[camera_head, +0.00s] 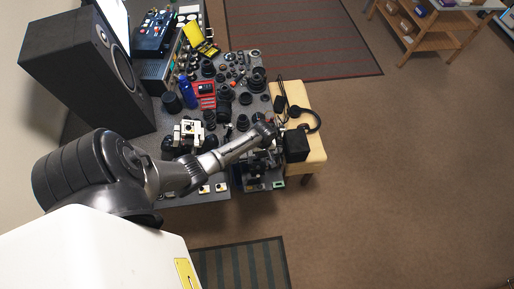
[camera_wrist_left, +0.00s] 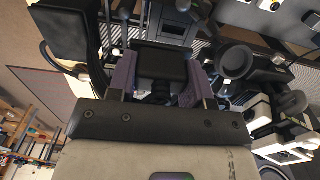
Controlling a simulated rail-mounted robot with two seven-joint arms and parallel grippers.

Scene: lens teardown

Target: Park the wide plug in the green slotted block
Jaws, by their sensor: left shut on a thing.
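My left gripper (camera_head: 262,163) is over the right front part of the bench, small and dark in the head view. In the left wrist view its purple fingers (camera_wrist_left: 158,90) are shut on a broad black piece, which I take to be the wide plug (camera_wrist_left: 164,66). How the grip sits on it is partly hidden. A small green-edged piece (camera_head: 278,184) lies at the front edge of the bench, below the gripper in the picture; it may be the green slotted block, but its slots are too small to make out. My right gripper is not in view.
The grey bench (camera_head: 205,212) is crowded with lens parts, a blue bottle (camera_head: 187,92) and a red tray (camera_head: 204,96). A tall black speaker (camera_head: 75,70) stands at left.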

